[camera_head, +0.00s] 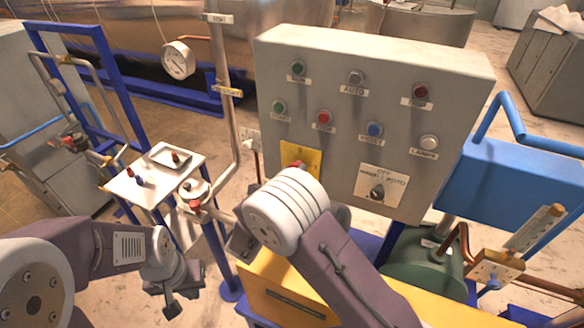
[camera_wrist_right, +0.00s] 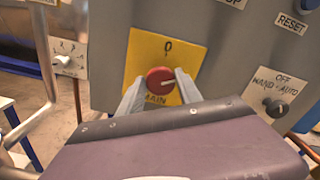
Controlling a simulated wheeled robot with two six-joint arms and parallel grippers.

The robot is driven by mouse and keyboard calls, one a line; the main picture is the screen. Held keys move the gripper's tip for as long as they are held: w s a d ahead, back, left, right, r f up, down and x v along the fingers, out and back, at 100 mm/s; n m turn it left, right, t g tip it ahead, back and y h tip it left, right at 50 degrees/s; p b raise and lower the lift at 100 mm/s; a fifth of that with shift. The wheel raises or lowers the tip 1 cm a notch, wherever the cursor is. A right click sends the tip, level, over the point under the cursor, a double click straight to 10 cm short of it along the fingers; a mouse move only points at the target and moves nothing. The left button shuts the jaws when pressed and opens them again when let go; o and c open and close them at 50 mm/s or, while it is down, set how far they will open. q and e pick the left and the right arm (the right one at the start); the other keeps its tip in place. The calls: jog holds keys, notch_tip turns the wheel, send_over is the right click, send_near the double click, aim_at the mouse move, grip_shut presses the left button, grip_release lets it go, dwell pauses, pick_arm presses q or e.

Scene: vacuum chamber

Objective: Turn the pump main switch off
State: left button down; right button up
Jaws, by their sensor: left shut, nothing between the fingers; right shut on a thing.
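The pump main switch is a round red knob (camera_wrist_right: 160,80) on a yellow plate (camera_wrist_right: 184,54) marked 0 above and MAIN below. A pale line on the knob appears to point right, not up at the 0. In the head view, the knob's top (camera_head: 297,164) and part of the yellow plate (camera_head: 313,153) show above my right wrist. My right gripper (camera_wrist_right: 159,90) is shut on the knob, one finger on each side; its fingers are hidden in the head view. My left gripper (camera_head: 178,292) is shut and empty at the lower left, away from the panel.
The grey control box (camera_head: 345,100) carries several buttons and lamps, plus a black HAND-AUTO selector (camera_head: 377,191) right of the main switch. A vertical pipe (camera_head: 226,90) runs left of the box. A small white table (camera_head: 150,203) with a tray stands further left.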

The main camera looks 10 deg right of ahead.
jog(key=shift+w+a+f+n+p, duration=0.1)
jog(key=shift+n+p, duration=1.8)
jog(key=shift+n, duration=1.2)
jog(key=shift+f+n+p, duration=0.1)
jog(key=shift+n+p, duration=1.8)
jog(key=shift+n, duration=1.2)
jog(key=o, duration=1.3)
jog(key=shift+o, duration=0.2)
